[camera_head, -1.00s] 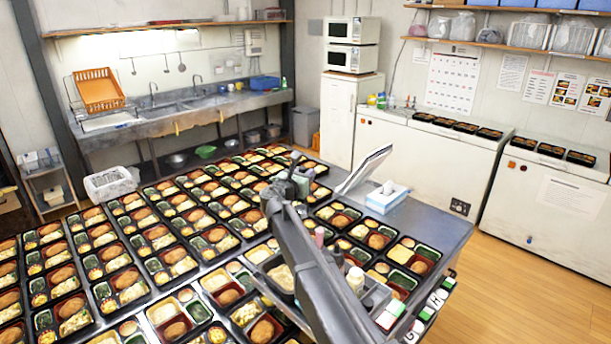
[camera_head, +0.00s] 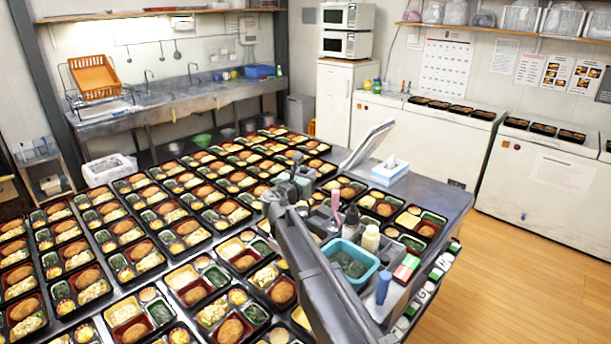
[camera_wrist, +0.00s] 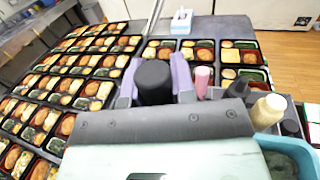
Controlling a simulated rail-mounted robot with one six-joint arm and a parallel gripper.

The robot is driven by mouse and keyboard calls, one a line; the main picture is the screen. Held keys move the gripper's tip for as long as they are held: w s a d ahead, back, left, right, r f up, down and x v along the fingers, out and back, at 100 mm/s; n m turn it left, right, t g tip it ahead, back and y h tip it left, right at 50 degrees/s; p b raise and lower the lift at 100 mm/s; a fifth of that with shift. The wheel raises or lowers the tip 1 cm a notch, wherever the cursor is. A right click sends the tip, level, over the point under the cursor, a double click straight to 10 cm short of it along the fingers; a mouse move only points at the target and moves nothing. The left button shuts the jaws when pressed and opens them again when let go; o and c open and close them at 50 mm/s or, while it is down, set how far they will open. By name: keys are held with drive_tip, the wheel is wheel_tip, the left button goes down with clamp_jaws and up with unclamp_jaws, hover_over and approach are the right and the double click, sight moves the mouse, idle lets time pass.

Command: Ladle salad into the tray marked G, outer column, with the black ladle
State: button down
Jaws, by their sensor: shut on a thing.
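My gripper (camera_wrist: 156,78) is shut on a thick black handle (camera_wrist: 153,86), seen end-on in the wrist view, which I take for the black ladle. The ladle's bowl is hidden, so I cannot tell whether it holds salad. In the head view my gripper (camera_head: 289,190) is over the right part of the tray rows. A teal tub (camera_head: 377,273) with dark green contents stands right of my arm; it also shows in the wrist view (camera_wrist: 268,142).
Filled bento trays (camera_head: 137,252) cover most of the table. The table's far right corner is bare.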

sight(306, 208)
wheel_tip(306, 208, down, 11)
drive_tip(key=b, duration=1.1)
drive_tip(key=shift+f, duration=0.1)
idle(0.4)
wheel_tip(306, 208, up, 10)
drive_tip(key=p, duration=1)
drive_tip(key=shift+a, duration=0.1)
